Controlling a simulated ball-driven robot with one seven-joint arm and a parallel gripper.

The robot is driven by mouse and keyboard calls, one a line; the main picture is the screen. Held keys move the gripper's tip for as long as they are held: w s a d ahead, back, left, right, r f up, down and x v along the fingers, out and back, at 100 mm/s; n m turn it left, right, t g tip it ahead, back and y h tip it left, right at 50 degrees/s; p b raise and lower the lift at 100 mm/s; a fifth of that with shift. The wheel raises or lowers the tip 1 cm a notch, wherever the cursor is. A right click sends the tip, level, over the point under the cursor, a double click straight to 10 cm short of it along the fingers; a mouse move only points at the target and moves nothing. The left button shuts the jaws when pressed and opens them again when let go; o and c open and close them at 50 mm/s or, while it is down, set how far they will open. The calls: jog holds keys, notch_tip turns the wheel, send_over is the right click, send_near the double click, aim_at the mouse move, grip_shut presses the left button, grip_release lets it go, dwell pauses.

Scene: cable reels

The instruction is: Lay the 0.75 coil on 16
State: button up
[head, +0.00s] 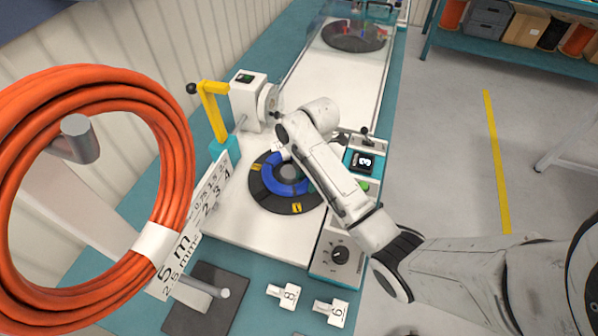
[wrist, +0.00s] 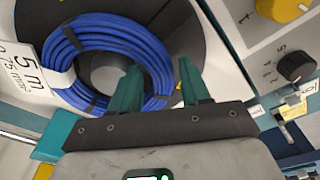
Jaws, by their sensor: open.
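The blue coil (wrist: 90,50) lies on a black disc (wrist: 190,30) around a grey hub (wrist: 105,72). Its white tag (wrist: 28,72) reads 5 m and 0.75. In the head view the blue coil (head: 270,178) is partly covered by my arm. My gripper (wrist: 158,88) is open, with one green finger by the hub side of the ring and the other on its outer side. A stretch of the blue ring shows between the fingers; I cannot tell how deep they reach. No place marked 16 is readable.
An orange coil (head: 165,110) tagged 5 m, 2.5 hangs on a peg at the left foreground. A yellow crank (head: 213,105) and white box (head: 247,98) stand behind the disc. White number tags (head: 291,293) sit at the bench's near edge. Grey floor lies open at right.

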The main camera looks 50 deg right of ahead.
jog(key=shift+f, duration=0.5)
jog(key=shift+a, duration=0.1)
jog(key=shift+c, duration=0.3)
grip_shut()
jog(key=shift+c, duration=1.7)
grip_release()
grip_shut()
jog(key=shift+r, duration=0.15)
jog(key=shift+w+a+r+p, duration=0.1)
jog(key=shift+a+r+p, duration=0.15)
jog(key=shift+r+p, duration=0.5)
jog(key=shift+f, duration=0.1)
